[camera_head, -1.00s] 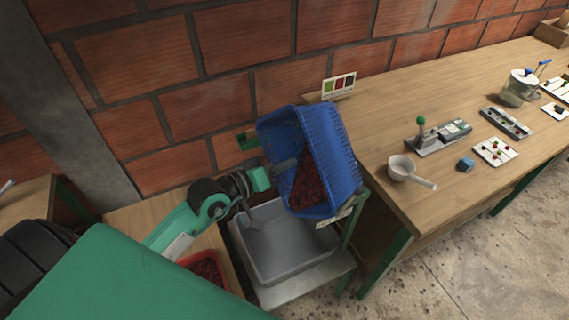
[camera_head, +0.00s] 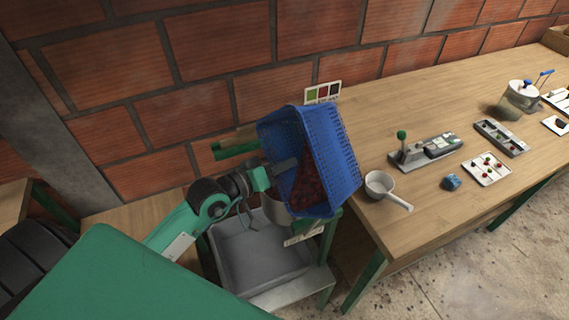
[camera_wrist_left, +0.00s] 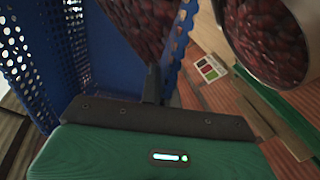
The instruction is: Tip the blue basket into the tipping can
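The blue basket (camera_head: 335,150) is held up in the air, steeply tilted, with dark red cherries (camera_head: 308,185) inside. My left gripper (camera_head: 285,164) is shut on its near side wall. In the left wrist view the basket's perforated wall (camera_wrist_left: 75,45) and cherries (camera_wrist_left: 140,22) are close to the finger (camera_wrist_left: 152,85). A round can (camera_wrist_left: 229,35) full of dark red cherries shows at the upper right there, apparently the tipping can. In the head view only a pale curved piece (camera_head: 272,210) shows below the basket, mostly hidden by it. My right gripper is out of view.
A grey tub (camera_head: 222,268) stands below the basket on a low stand. To the right, a long wooden table (camera_head: 400,235) carries a white scoop (camera_head: 380,186), a small blue block (camera_head: 452,182) and a lever device (camera_head: 425,150). A brick wall (camera_head: 210,95) closes the back.

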